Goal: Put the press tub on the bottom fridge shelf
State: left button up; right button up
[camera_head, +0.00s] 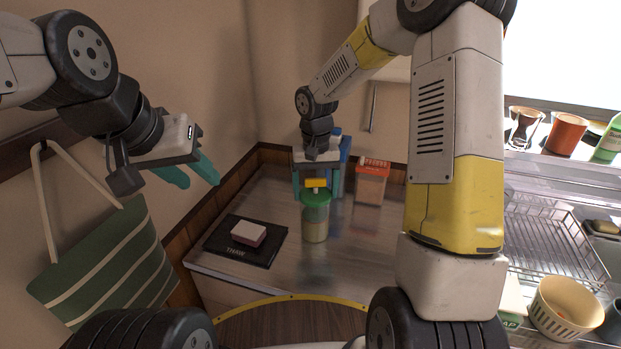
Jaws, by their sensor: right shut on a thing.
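The press tub (315,229) has a pale, see-through body, a green lid and a yellow knob on top. It is upright over the grey counter, near its middle. My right gripper (316,185) comes down from above, with its teal fingers shut on the tub at the yellow knob. I cannot tell whether the tub's base touches the counter. My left gripper (192,172) is open and empty in the air at the left, far from the tub. No fridge shelf can be made out.
A black mat (265,252) with a pinkish-white block (249,233) lies left of the tub. A red-topped container (372,181) and blue items (345,158) stand behind. A striped bag (105,262) hangs left. A wire rack (548,240) and bowl (566,309) are right.

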jog(key=shift+f, duration=0.1)
jog(key=o, duration=2)
jog(key=shift+o, duration=0.2)
